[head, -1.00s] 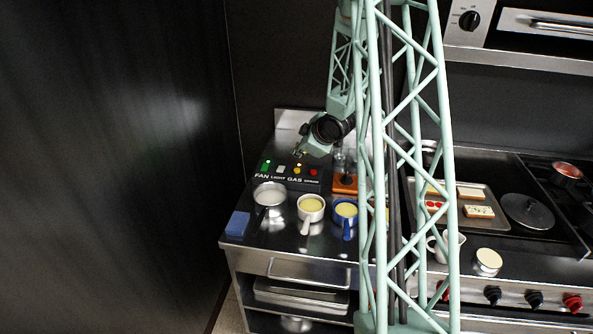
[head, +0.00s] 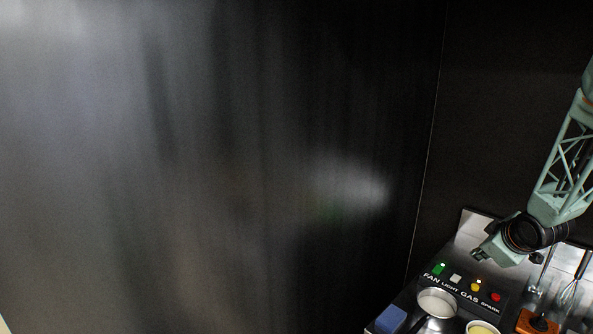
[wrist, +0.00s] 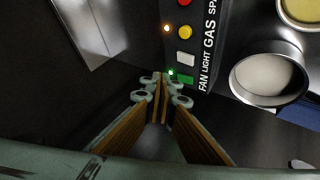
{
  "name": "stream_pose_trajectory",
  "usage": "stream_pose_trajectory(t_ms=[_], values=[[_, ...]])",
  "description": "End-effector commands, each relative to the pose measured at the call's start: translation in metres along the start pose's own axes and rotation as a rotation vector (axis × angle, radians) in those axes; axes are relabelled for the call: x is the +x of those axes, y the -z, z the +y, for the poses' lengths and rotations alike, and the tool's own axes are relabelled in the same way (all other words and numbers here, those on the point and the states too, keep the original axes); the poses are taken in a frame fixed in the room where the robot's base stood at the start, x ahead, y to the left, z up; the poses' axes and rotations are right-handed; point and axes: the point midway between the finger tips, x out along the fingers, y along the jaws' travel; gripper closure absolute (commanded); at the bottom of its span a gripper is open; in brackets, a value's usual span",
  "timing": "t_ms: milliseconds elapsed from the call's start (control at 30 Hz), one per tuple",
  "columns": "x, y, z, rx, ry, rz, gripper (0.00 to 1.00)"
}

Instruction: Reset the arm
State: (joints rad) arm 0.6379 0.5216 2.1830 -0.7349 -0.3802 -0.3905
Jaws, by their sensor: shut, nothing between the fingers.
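My gripper (head: 480,256) is at the right of the head view, above the back of the counter by the switch panel (head: 466,287). In the wrist view my gripper's fingers (wrist: 164,84) are shut with nothing between them. The tips appear close to the green FAN button (wrist: 186,79), but I cannot tell whether they touch it. The panel also has a white LIGHT button (wrist: 185,60), a yellow GAS button (wrist: 185,32) and a red SPARK button (head: 496,297). Small lamps glow beside the green and yellow buttons.
A pan of pale contents (head: 437,302) stands in front of the panel, with a blue block (head: 391,319) beside it. A cup of yellow contents (head: 482,328) is cut off below. A whisk (head: 572,288) and an orange block (head: 538,322) are at right.

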Motion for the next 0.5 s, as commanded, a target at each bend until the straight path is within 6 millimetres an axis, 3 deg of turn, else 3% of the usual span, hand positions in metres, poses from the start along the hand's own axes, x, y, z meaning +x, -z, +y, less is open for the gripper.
stream_pose_trajectory(t_ms=[500], values=[[-0.077,0.046,-0.019,0.070,-0.020,-0.079,1.00]])
